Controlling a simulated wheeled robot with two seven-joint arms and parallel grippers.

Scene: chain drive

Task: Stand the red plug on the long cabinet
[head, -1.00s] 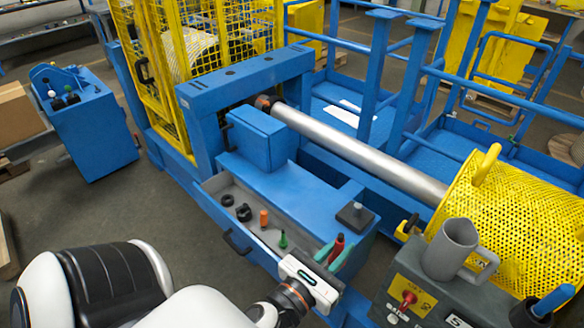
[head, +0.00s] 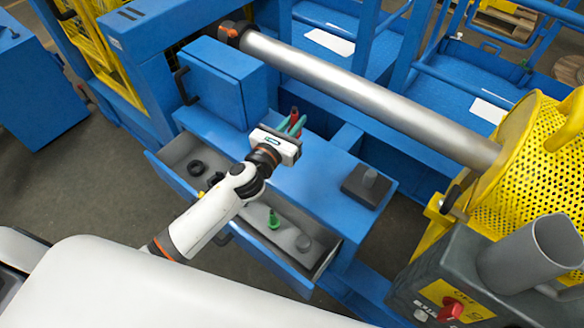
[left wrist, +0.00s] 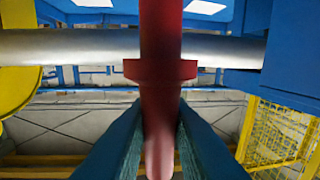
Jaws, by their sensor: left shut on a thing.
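The red plug (left wrist: 160,75) is between the two teal fingers of my left gripper (left wrist: 160,135) in the left wrist view. It has a wide collar at mid-length. In the head view the red plug (head: 294,116) shows as a small red bit between the fingertips of my left gripper (head: 293,124). The gripper is shut on it, over the top of the long blue cabinet (head: 310,190). Whether the plug touches the cabinet top cannot be told. My right gripper is not in view.
An open grey drawer (head: 322,258) in the cabinet's front holds a green plug (head: 273,220), a grey piece (head: 303,242) and black rings (head: 196,168). A dark block with a grey peg (head: 369,188) stands on the cabinet's right end. A blue box (head: 221,80) stands at its left.

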